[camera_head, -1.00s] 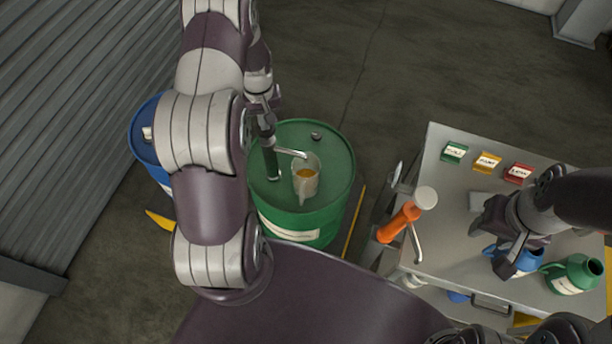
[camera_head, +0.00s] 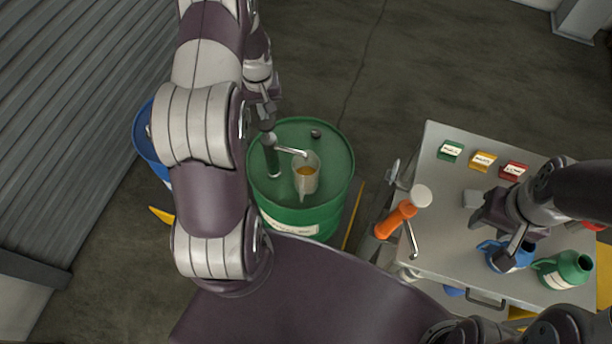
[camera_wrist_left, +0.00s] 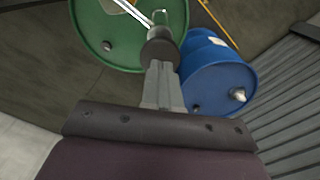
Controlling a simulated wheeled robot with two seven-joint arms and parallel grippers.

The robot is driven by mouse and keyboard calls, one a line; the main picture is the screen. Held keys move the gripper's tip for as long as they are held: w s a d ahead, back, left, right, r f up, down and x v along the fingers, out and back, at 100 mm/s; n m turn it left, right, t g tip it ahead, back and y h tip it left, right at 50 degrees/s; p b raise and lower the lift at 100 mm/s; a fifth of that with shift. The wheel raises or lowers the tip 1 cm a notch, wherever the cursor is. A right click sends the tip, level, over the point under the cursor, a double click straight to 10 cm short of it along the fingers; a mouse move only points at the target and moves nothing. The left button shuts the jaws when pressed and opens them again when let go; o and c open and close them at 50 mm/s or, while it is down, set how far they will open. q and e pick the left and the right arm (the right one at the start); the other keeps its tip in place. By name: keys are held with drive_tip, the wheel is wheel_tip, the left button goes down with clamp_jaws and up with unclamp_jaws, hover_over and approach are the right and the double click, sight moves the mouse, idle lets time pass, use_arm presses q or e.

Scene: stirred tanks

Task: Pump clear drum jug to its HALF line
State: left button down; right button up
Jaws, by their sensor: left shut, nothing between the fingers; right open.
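A clear jug (camera_head: 305,181) with amber liquid in its lower part stands on the green drum (camera_head: 330,165). Its fill lines are too small to read. A dark hand pump (camera_head: 271,158) stands on the same drum, its metal spout reaching over the jug. My left gripper (camera_head: 266,118) is shut and empty, at the top of the pump; in the left wrist view its fingers (camera_wrist_left: 162,88) point at the dark pump knob (camera_wrist_left: 160,48). I cannot tell if they touch. My right gripper (camera_head: 500,228) is open above the cart, near a blue jug (camera_head: 508,258).
A blue drum (camera_head: 147,150) stands left of the green drum, partly behind my left arm. The grey cart (camera_head: 440,235) at right holds an orange pump (camera_head: 396,218), a green jug (camera_head: 566,269) and green, yellow and red labelled blocks (camera_head: 482,161). Open floor lies behind.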

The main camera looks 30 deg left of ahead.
use_arm(q)
drive_tip(key=shift+f, duration=0.2)
drive_tip(key=shift+f+b, duration=0.95)
drive_tip(key=shift+f, duration=0.2)
drive_tip(key=shift+r+p, duration=1.05)
drive_tip(key=shift+r, duration=0.3)
wheel_tip(320, 180, up, 5)
drive_tip(key=p, duration=0.3)
drive_tip(key=shift+p, duration=0.35)
